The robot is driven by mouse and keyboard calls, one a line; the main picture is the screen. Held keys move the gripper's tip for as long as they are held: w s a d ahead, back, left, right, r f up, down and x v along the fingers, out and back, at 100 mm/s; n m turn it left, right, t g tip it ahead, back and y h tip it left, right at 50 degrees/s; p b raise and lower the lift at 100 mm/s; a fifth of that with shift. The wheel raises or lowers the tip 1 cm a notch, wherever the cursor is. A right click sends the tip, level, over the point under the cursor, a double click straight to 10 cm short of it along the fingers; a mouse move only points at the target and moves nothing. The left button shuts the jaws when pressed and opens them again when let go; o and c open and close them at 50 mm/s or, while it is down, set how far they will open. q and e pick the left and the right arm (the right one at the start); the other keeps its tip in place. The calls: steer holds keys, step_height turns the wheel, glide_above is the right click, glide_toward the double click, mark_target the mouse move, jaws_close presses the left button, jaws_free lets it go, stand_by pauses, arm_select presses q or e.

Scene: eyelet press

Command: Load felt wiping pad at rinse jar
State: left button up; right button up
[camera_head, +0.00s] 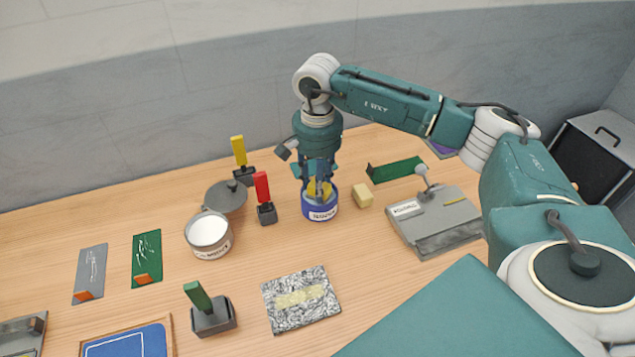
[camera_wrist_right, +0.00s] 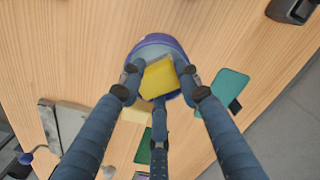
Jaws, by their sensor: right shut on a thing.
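The blue rinse jar (camera_head: 320,208) with a white label stands near the middle of the table, and its rim also shows in the right wrist view (camera_wrist_right: 150,44). My right gripper (camera_head: 319,184) points down at the jar's mouth. It is shut on a yellow pad (camera_wrist_right: 159,77), which seems to be the felt wiping pad. The pad is at the jar's opening between the fingers; how deep it sits is hard to tell. In the head view the fingers partly hide it. My left gripper is not in view.
A pale yellow block (camera_head: 362,195) lies just right of the jar. A grey press-like device (camera_head: 433,222) stands further right. A white-topped tin (camera_head: 209,236), a red-handled tool (camera_head: 263,197) and a yellow-handled tool (camera_head: 240,155) stand left. A mottled slab (camera_head: 301,300) lies in front.

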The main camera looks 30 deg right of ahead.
steer(key=shift+s, duration=0.1)
steer(key=shift+r+p, duration=0.55)
steer(key=shift+r, duration=0.35)
steer(key=shift+r+p, duration=1.35)
steer(key=shift+r, duration=1.25)
